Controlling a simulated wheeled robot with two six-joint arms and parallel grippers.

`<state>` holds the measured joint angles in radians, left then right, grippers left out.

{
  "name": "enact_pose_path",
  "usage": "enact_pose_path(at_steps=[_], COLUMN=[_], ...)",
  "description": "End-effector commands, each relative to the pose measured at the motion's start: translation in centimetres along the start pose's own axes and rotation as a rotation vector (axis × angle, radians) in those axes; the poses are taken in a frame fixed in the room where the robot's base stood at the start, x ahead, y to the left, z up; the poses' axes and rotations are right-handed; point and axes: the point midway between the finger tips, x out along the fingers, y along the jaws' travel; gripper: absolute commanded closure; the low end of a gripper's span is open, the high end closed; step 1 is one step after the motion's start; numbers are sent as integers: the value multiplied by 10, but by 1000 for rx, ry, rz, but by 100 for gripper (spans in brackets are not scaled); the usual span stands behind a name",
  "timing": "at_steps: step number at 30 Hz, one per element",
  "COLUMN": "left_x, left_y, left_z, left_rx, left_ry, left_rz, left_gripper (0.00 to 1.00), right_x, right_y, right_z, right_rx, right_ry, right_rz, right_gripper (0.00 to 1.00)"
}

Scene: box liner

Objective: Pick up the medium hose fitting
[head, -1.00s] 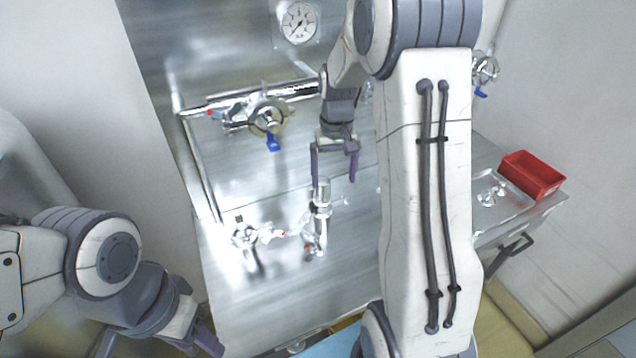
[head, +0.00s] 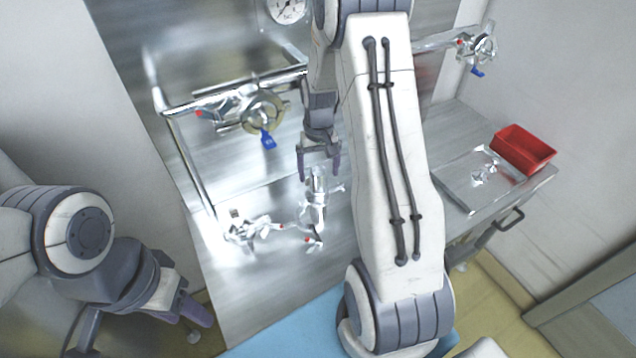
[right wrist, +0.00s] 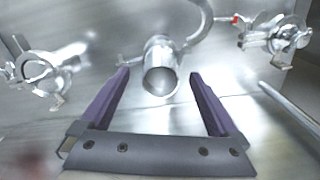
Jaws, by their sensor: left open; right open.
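A shiny metal fitting with an upright cylindrical end (head: 318,186) stands on the steel table. In the right wrist view its round open mouth (right wrist: 159,80) lies between my fingertips. I cannot tell for sure that it is the medium one. My right gripper (head: 319,178) is open and empty, just above and around the fitting's top; its purple fingers also show in the right wrist view (right wrist: 160,73). They stand apart from the cylinder on both sides. My left gripper (head: 197,322) is open at the lower left, away from the fittings.
Another metal fitting (head: 247,229) lies left of the cylinder. A pipe valve with a blue lever (head: 268,139) stands behind it. At the right are a metal tray (head: 455,180) with shiny pieces and a red bin (head: 523,150). My right arm hides part of the table.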

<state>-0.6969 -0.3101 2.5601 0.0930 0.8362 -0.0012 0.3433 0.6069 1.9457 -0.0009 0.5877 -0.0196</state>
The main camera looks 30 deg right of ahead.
Motion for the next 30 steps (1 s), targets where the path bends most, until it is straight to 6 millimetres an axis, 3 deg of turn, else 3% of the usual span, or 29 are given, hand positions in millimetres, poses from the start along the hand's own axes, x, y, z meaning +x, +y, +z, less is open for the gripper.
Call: enact_pose_path(at_steps=[4, 9, 18, 19, 26, 27, 30], left_x=[-18, -24, -24, -24, -24, -24, -24], left_y=[1, 2, 2, 2, 2, 2, 2], left_z=[-1, -1, -1, -1, -1, -1, -1], left_rx=[2, 4, 4, 4, 4, 4, 4], left_ry=[0, 0, 0, 0, 0, 0, 0], left_rz=[0, 0, 0, 0, 0, 0, 0], left_gripper=[50, 50, 50, 50, 50, 50, 50], right_x=[16, 39, 46, 46, 46, 46, 45], right_y=[-1, -2, -2, -2, -2, -2, -2], right_z=[2, 1, 0, 0, 0, 0, -1], right_rx=[-2, -3, -4, -4, -4, -4, -4], right_ry=[-7, -6, -1, -1, -1, -1, 0], right_rz=[0, 0, 0, 0, 0, 0, 0], right_gripper=[4, 4, 4, 8, 96, 100, 100])
